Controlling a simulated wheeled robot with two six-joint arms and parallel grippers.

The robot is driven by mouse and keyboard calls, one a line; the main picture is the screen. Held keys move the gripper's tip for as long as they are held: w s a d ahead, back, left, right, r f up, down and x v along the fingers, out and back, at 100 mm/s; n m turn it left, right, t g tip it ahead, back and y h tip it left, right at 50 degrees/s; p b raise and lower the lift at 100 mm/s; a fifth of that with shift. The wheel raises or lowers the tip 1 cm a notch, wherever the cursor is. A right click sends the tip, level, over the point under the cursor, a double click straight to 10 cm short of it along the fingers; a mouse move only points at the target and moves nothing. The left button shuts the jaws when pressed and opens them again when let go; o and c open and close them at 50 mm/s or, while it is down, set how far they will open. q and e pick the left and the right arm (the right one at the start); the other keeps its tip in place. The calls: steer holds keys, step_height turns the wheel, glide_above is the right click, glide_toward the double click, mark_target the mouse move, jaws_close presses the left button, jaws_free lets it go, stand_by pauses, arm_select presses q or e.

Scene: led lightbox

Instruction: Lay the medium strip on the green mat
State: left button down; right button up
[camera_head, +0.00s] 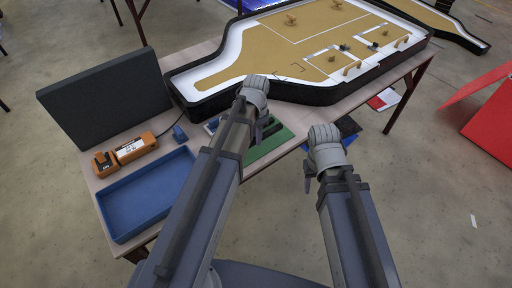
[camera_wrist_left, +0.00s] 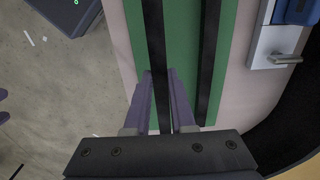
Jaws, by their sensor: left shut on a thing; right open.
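The green mat (camera_head: 268,147) lies near the table's front edge, partly hidden by my left arm. In the left wrist view the green mat (camera_wrist_left: 182,50) fills the middle. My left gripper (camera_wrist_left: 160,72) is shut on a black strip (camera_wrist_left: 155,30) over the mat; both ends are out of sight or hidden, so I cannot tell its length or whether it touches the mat. A second black strip (camera_wrist_left: 209,60) lies on the mat to the right, roughly parallel and apart. In the head view my left gripper (camera_head: 257,84) hides its own fingertips. My right gripper (camera_head: 325,135) is open beyond the table's front edge.
The large lightbox (camera_head: 300,40) stands behind the mat. A blue tray (camera_head: 148,194), an orange tool (camera_head: 135,147) and a dark panel (camera_head: 105,97) are at the left. A small blue block (camera_head: 180,134) lies near them. A blue-and-silver part (camera_wrist_left: 277,35) sits right of the mat.

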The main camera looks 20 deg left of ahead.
mark_target(256, 149)
arm_select(q)
steer(key=shift+f+b, duration=1.8)
steer(key=shift+b, duration=0.05)
steer(key=shift+f, duration=0.15)
steer(key=c, duration=0.8)
jaws_free()
steer(key=shift+o, duration=0.2)
step_height(256, 149, up, 12)
steer(key=p, duration=1.2)
steer(key=shift+r, duration=0.2)
steer(key=s+d+n+y, duration=0.1)
steer(key=s+d+n, duration=0.2)
steer(key=s+d, duration=0.7)
steer(key=s, duration=0.4)
steer(key=shift+s+d+n, duration=0.2)
steer(key=shift+d+n, duration=0.05)
steer(key=shift+n, duration=0.15)
